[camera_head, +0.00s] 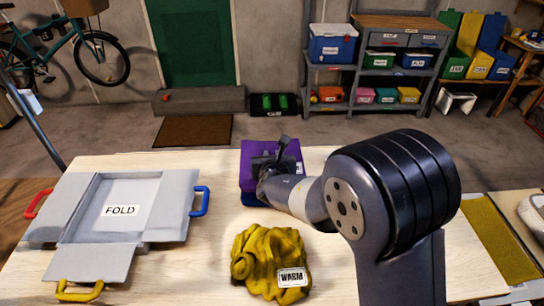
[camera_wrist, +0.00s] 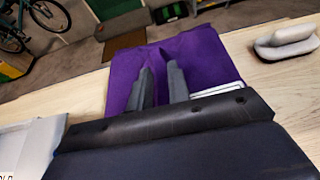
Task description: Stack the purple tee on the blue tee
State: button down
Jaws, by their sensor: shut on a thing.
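The purple tee (camera_head: 253,152) is a folded flat bundle near the far edge of the table. My gripper (camera_head: 277,163) is over it, shut on its cloth. In the wrist view the purple tee (camera_wrist: 195,48) spreads around the two fingers (camera_wrist: 161,82), with a fold pinched up between them. A dark blue edge, seemingly the blue tee (camera_head: 249,199), shows just below the purple cloth in the head view. Most of it is hidden by the purple tee and my arm. I cannot tell whether the purple tee rests fully on it.
A grey folding board (camera_head: 165,205) marked FOLD lies at left, with coloured handles. A crumpled yellow cloth (camera_head: 262,252) with a WARM label (camera_head: 292,278) lies in front of the tees. An iron-like object (camera_wrist: 286,42) stands at right in the wrist view.

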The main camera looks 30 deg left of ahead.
jog(key=shift+f+b, duration=0.5)
jog(key=shift+b, duration=0.1)
jog(key=shift+r, duration=0.1)
jog(key=c, duration=1.3)
grip_release()
jog(key=shift+r+p, duration=0.85)
jog(key=shift+p, duration=0.35)
jog(key=v, duration=0.4)
jog(key=b+v, duration=0.1)
jog(key=v, duration=0.6)
jog(key=shift+s+d+f+b, duration=0.15)
jog(key=shift+s+d+b, duration=0.15)
jog(key=shift+s+b, duration=0.1)
jog(key=shift+w, duration=0.1)
